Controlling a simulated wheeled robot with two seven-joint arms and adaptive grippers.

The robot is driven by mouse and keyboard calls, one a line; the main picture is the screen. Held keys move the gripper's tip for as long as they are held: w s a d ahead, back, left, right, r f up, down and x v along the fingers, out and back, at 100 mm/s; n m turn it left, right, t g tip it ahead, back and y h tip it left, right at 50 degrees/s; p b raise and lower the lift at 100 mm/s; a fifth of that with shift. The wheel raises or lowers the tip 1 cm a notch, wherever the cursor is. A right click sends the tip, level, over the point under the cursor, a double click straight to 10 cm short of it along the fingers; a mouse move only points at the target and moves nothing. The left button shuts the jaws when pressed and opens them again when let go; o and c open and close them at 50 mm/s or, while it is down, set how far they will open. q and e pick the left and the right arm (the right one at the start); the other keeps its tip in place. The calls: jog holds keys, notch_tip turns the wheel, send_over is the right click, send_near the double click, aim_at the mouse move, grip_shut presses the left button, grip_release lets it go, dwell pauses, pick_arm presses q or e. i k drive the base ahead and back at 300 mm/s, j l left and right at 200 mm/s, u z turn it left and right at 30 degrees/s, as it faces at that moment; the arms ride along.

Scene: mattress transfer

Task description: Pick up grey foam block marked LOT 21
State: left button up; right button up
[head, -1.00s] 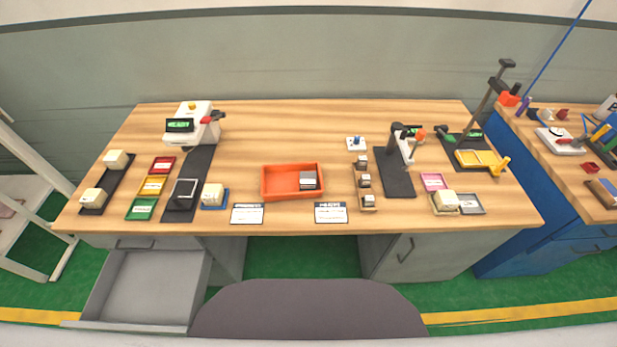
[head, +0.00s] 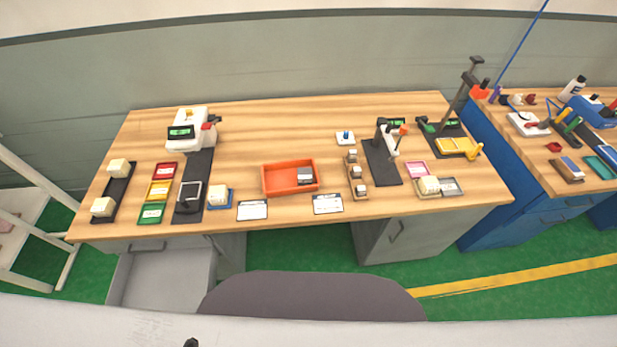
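A small grey block (head: 305,175) lies in the right part of the orange tray (head: 266,186) near the middle of the table. Several small blocks with grey tops (head: 356,172) stand in a row on wooden holders just right of the tray. Any lot marking is too small to read, so I cannot tell which one is LOT 21. Neither of my grippers shows in the head view. A small dark tip at the bottom edge is too cut off to identify.
Cream blocks sit in a black tray (head: 113,211) at left. Red, yellow and green trays (head: 150,214) are beside it. A white device (head: 188,133) stands behind. Black stands (head: 383,165) are at right. A grey chair back (head: 310,300) is in front; bare wood lies behind the orange tray.

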aim_at(305, 177)
jog(key=k+j+z, duration=0.25)
jog(key=z, duration=0.2)
jog(key=k+j+z, duration=0.4)
jog(key=i, duration=0.1)
